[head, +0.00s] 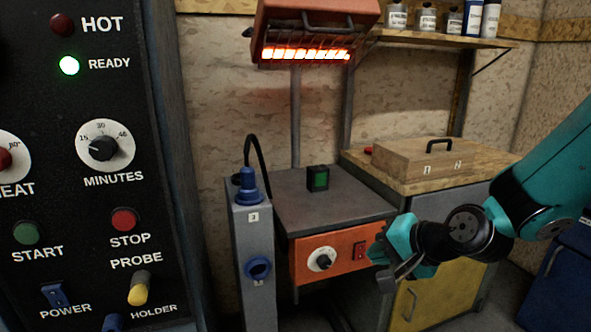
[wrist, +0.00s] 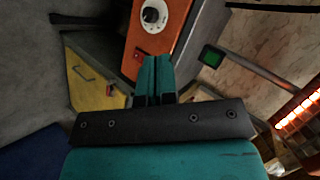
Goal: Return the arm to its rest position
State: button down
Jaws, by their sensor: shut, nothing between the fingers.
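My teal arm comes in from the right edge of the head view, bent down toward the middle. My gripper (head: 383,254) hangs in front of the orange control panel (head: 340,250), near its right end and above the yellow cabinet door (head: 425,300). In the wrist view my gripper (wrist: 153,60) has its two teal fingers side by side, shut, with nothing between them. The orange panel with its white dial (wrist: 154,14) lies beyond the fingertips. Whether the fingers touch the panel cannot be told.
A black control panel (head: 95,190) fills the left. A grey post with a blue knob (head: 247,188) stands beside the grey bench (head: 330,205). A glowing heater (head: 310,40) hangs above it. A wooden box (head: 425,157) sits on the right cabinet. A blue cabinet (head: 560,290) is lower right.

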jog(key=s+a+r+n+g+h, duration=0.1)
jog(key=s+r+n+g, duration=0.3)
jog(key=s+n, duration=0.5)
jog(key=s+a+r+n+g+h, duration=0.1)
jog(key=s+r+n+g, duration=0.3)
jog(key=s, duration=1)
notch_tip(320, 180, up, 14)
jog(key=n+p, duration=0.1)
jog(key=p, duration=1.4)
jog(key=shift+d, duration=0.15)
jog(key=shift+r, duration=0.1)
